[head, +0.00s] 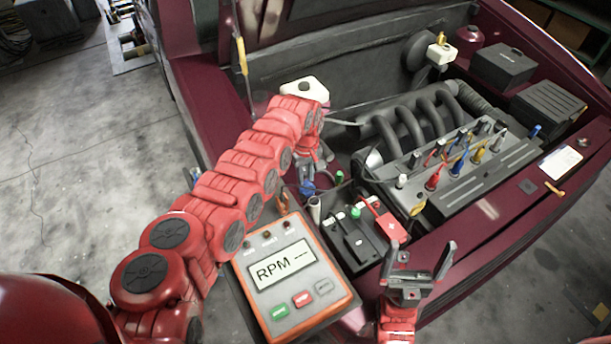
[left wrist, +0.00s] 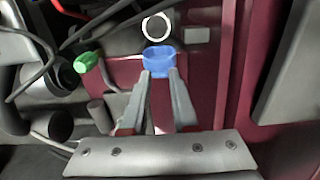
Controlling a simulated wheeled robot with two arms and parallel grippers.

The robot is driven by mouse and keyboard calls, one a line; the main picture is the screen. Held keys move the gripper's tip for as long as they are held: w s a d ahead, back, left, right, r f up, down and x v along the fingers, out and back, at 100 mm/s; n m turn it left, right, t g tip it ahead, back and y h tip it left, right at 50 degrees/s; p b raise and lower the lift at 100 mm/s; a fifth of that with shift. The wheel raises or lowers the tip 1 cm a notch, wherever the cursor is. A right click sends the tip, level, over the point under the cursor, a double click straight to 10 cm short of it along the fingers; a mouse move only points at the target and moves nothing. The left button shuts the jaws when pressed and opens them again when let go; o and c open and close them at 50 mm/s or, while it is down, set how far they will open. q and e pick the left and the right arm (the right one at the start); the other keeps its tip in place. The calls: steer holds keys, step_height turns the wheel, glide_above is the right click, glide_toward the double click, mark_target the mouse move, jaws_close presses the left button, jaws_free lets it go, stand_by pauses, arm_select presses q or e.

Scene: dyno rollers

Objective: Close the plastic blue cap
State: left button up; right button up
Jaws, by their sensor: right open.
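The blue cap (head: 307,188) is at the tip of my left gripper in the head view, beside the left end of the engine bay. In the left wrist view the blue cap (left wrist: 160,60) sits at the fingertips of my left gripper (left wrist: 160,75). The fingers are apart by about the cap's width and meet its two sides. A round white-rimmed opening (left wrist: 157,27) lies just beyond the cap, apart from it. The left fingers are mostly hidden in the head view. My right gripper (head: 420,262) is open and empty near the front edge of the bay.
An orange RPM meter (head: 312,302) stands below the left gripper. A battery with a red cover (head: 391,227) lies to its right. A green cap (left wrist: 86,62) is close to the left fingers. The engine (head: 450,165) with several coloured leads fills the bay's right side.

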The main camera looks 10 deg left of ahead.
arm_select(q)
jaws_close()
